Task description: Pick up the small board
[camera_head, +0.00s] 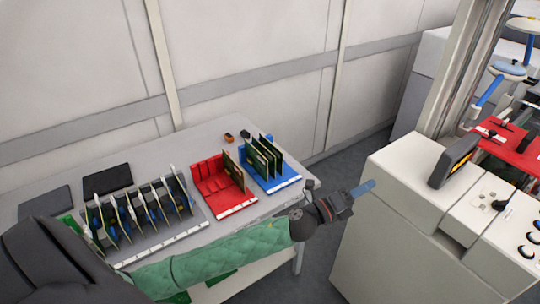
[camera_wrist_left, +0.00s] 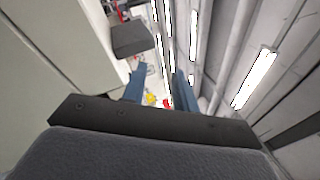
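Green boards stand upright in holders on the grey table. One or two boards (camera_head: 233,172) stand at the right end of the red holder (camera_head: 213,192). Several boards (camera_head: 262,155) stand in the blue holder (camera_head: 279,184). I cannot tell for certain which one is the small board. My left gripper (camera_head: 368,187) is to the right of the table, in front of the white machine, away from the boards. Its two blue fingers stand apart in the left wrist view (camera_wrist_left: 161,85), with nothing held between them. My right gripper is not in view.
A long grey holder (camera_head: 170,240) with several upright boards stands at the left of the table. Two dark flat pads (camera_head: 107,180) lie behind it. A small orange item (camera_head: 228,137) lies near the back. The white machine (camera_head: 400,235) stands right of the table.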

